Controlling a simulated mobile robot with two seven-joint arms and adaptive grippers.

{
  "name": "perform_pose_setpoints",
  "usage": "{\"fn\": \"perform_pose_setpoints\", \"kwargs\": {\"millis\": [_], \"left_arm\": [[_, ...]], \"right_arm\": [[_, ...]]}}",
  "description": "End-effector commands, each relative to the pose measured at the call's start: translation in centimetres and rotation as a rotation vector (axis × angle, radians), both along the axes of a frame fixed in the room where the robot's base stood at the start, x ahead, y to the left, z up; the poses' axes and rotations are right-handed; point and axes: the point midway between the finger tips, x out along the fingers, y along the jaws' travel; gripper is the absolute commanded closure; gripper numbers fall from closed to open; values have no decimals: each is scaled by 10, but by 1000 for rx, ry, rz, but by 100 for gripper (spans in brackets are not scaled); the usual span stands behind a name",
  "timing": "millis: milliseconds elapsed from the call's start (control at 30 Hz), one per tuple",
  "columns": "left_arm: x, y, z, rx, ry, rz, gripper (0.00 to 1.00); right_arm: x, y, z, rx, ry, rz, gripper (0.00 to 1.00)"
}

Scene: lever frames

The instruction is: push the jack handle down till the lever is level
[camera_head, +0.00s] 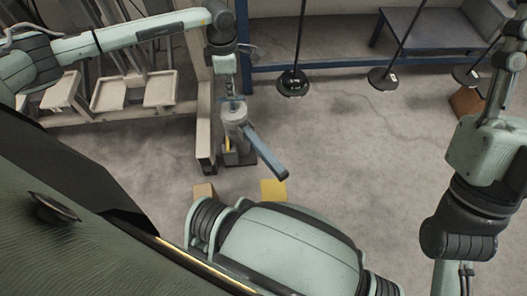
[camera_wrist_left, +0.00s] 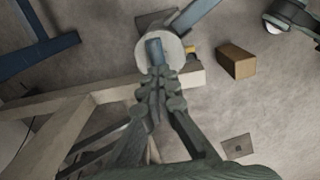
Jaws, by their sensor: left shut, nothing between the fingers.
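The jack shows in the head view as a grey cylinder (camera_head: 236,122) standing on the floor by the beige frame. A long blue lever (camera_head: 266,153) runs from it toward the lower right; its exact slope is hard to judge. My left gripper (camera_head: 231,94) is shut and empty, reaching down at the top of the jack. In the left wrist view its fingertips (camera_wrist_left: 157,72) overlap a short blue piece (camera_wrist_left: 154,48) over the pale round jack top (camera_wrist_left: 172,53); contact cannot be told. My right gripper (camera_head: 506,62) is at the right edge, away from the jack, its fingers unclear.
A beige frame (camera_head: 204,125) stands just left of the jack. A yellow square (camera_head: 273,190) and a small brown box (camera_head: 204,191) are nearer me. Poles with round black bases (camera_head: 292,84) and a blue bench (camera_head: 425,30) stand behind. The floor right of the lever is clear.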

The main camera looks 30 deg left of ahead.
Motion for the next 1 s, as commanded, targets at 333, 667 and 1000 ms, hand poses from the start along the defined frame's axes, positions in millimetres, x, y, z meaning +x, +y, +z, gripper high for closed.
{"fn": "perform_pose_setpoints", "kwargs": {"millis": [333, 667, 1000], "left_arm": [[-1, 0, 49, 1, 1, -1, 100], [0, 0, 88, 1, 1, 0, 100], [0, 0, 87, 1, 1, 0, 100]], "right_arm": [[0, 0, 37, 0, 0, 0, 60], [0, 0, 65, 0, 0, 0, 60], [0, 0, 63, 0, 0, 0, 60]]}}
